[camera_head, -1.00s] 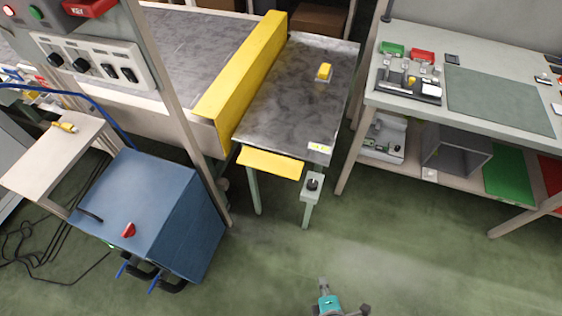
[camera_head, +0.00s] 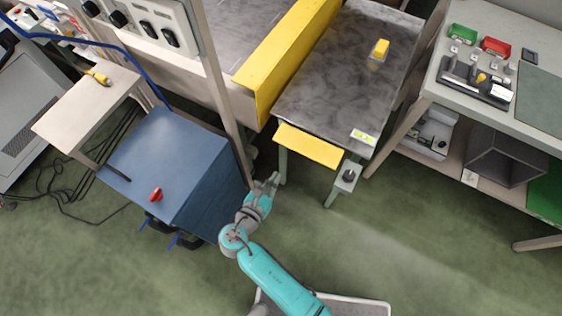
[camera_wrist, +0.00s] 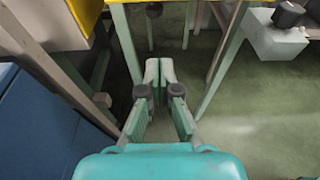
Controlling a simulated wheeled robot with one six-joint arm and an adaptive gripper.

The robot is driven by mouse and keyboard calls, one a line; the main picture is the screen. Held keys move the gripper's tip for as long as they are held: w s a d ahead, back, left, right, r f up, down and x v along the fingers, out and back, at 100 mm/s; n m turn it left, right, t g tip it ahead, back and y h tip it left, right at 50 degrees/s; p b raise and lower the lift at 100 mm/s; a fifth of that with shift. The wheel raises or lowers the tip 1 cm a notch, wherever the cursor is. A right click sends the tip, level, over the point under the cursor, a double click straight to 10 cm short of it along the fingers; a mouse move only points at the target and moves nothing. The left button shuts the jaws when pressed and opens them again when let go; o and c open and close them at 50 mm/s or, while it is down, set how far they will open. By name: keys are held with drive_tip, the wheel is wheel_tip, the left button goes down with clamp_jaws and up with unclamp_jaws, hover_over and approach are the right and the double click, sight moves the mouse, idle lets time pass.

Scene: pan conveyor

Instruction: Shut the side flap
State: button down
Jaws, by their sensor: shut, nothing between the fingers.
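The side flap appears to be the yellow panel (camera_head: 309,146) at the front end of the grey metal conveyor table (camera_head: 345,65). It sticks outward from the table's edge; its exact tilt is hard to tell. My gripper (camera_head: 273,181) is left of and below the flap in the head view, apart from it, near the table's leg and the post. In the wrist view my gripper (camera_wrist: 159,72) has its fingers together and empty, pointing at the space among the legs under the table. The flap is mostly out of the wrist view.
A blue cabinet (camera_head: 172,165) with a red knob stands close left of my gripper. A grey post (camera_head: 226,110) rises beside it. A small box with a black knob (camera_head: 347,177) is right of the flap. A workbench (camera_head: 470,95) stands right. The floor in front is clear.

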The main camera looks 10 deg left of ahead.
sight(308, 147)
drive_tip(key=w+d+r, duration=0.1)
drive_tip(key=w+d, duration=0.2)
drive_tip(key=w, duration=0.5)
drive_tip(key=shift+r, duration=0.3)
drive_tip(key=shift+w, duration=0.1)
drive_tip(key=shift+r, duration=0.15)
